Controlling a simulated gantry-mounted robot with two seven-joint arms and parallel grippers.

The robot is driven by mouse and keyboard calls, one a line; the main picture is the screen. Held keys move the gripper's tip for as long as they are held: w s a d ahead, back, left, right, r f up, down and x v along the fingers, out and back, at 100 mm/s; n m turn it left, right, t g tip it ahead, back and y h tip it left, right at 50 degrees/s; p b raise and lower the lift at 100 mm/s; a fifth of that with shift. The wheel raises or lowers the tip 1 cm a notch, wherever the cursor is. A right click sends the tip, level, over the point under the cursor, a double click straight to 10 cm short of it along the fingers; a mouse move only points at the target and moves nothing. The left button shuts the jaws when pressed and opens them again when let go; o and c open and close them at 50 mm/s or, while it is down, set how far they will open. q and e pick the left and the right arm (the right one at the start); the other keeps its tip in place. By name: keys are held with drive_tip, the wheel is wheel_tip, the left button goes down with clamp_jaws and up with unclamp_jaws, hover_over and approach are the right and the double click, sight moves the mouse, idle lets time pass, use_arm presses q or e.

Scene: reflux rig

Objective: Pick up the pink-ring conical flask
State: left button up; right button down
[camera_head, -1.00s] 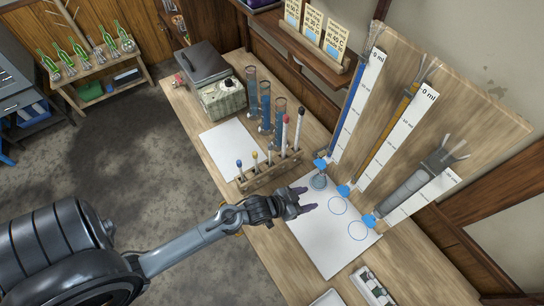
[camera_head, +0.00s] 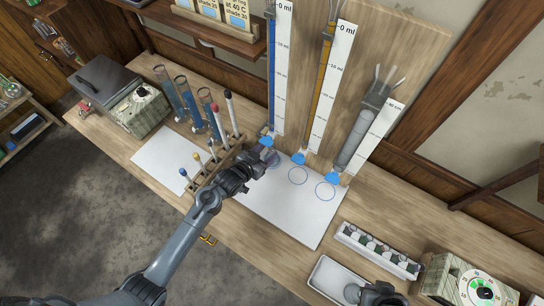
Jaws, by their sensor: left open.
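My left gripper (camera_head: 268,156) is over the white sheet (camera_head: 290,215), at the ring position under the blue-filled burette (camera_head: 279,60). Its jaws are open. A small glass flask stood at that position in the earlier view; now the gripper and its fingers largely cover that spot. I cannot make out a pink ring, or whether the fingers are around the flask or beside it.
An orange burette (camera_head: 322,80) and a grey syringe (camera_head: 355,140) stand right of the blue one. A test-tube rack (camera_head: 203,172) is close left of my gripper. A white vial tray (camera_head: 377,250) and a dial instrument (camera_head: 470,283) are front right. The sheet's right part is clear.

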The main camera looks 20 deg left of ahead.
sight(274, 146)
use_arm(q)
drive_tip(key=shift+x, duration=2.45)
drive_tip(key=shift+a, duration=0.1)
clamp_jaws()
